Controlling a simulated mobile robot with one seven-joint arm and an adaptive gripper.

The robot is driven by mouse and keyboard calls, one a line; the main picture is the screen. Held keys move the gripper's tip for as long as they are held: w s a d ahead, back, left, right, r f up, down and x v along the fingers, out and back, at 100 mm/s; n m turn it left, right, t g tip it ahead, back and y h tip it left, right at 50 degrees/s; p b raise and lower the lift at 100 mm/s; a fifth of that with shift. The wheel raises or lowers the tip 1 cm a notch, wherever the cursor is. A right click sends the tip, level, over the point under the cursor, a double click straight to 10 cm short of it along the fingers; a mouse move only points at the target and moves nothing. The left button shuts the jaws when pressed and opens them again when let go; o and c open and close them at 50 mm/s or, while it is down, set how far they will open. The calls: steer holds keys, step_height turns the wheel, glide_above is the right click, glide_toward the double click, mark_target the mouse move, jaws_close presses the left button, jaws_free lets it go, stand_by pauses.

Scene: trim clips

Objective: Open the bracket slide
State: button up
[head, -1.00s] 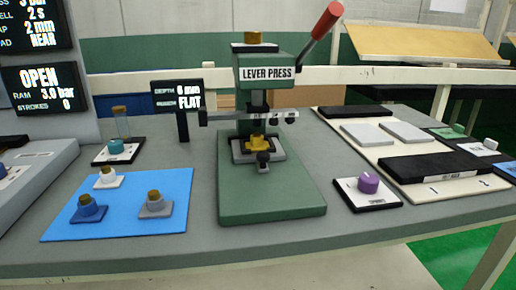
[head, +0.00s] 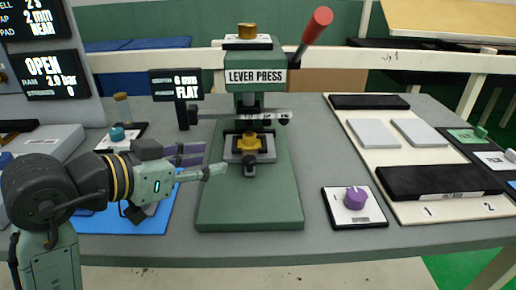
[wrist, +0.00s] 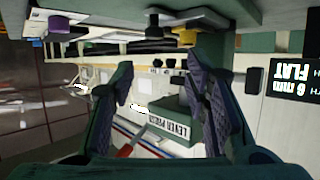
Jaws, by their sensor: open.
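The green lever press (head: 250,195) stands on the table. On its base is a grey and black holder (head: 232,157) with a yellow piece (head: 249,141) on it and a black knob (head: 249,169) at its front, probably the bracket slide. A grey bar with small black knobs (head: 245,114) crosses above it. My gripper (head: 207,160) is open and empty, left of the holder and apart from it, its fingers pointing right.
A display reading 6 mm FLAT (head: 176,86) stands behind my gripper. A purple dial (head: 355,198) is right of the press. Grey plates (head: 374,133) and a black block (head: 440,182) lie on a pale board. My arm covers much of the blue mat (head: 165,215).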

mark_target(247, 159)
steer(key=shift+s+d+f+g, duration=0.1)
steer(key=shift+d+f+g, duration=0.2)
steer(key=shift+w+d+f, duration=0.15)
steer(key=shift+w+d, duration=0.05)
steer(key=shift+d, duration=0.05)
steer(key=p+x, duration=0.2)
steer(key=x, duration=0.7)
steer(key=shift+w+d, duration=0.2)
steer(key=shift+w, duration=0.1)
steer(key=shift+c, duration=0.5)
jaws_close()
